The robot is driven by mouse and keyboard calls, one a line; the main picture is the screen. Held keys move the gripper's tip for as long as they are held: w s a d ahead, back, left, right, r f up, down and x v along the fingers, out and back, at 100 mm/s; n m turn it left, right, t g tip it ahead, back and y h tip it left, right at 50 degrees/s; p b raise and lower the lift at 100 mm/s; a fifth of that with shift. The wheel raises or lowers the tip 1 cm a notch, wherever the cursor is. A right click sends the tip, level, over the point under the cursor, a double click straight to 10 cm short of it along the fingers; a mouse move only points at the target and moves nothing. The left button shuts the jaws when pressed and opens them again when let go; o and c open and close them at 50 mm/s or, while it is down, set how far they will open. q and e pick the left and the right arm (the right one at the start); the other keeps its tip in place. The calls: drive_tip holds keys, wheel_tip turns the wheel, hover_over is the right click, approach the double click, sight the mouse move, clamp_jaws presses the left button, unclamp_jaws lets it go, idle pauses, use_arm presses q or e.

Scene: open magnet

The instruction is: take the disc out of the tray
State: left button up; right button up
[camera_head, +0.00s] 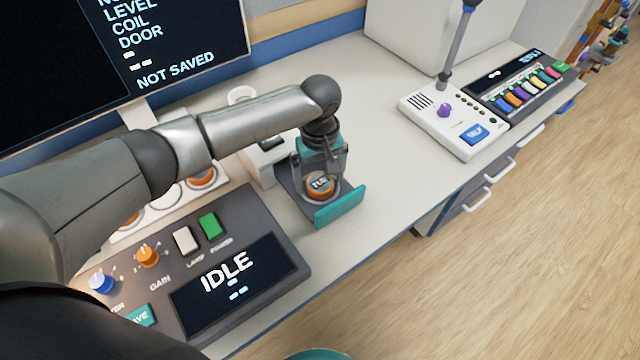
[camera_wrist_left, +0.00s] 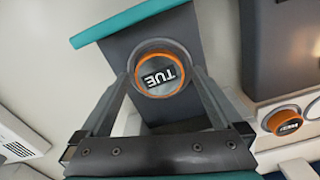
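The disc (camera_head: 321,187) has an orange rim and a dark label reading "TUE"; it lies in the open tray (camera_head: 339,207), a grey drawer with a teal front. The disc also shows in the left wrist view (camera_wrist_left: 160,75), face up in a round seat of the tray (camera_wrist_left: 120,50). My left gripper (camera_head: 322,172) is right over the tray, pointing down. In the left wrist view its two fingers (camera_wrist_left: 162,82) stand apart, one on each side of the disc. I cannot tell whether they touch its rim. My right gripper is not in view.
The tray sticks out of a white unit (camera_head: 262,162). A second orange-rimmed disc (camera_wrist_left: 285,121) sits in a holder beside it. A control panel (camera_head: 235,280) reading "IDLE" is at the front left. A microphone console (camera_head: 455,120) stands to the right, with clear counter between.

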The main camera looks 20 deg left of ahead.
use_arm(q)
drive_tip(key=c, duration=1.4)
drive_tip(key=shift+o, duration=0.2)
drive_tip(key=shift+r, duration=0.1)
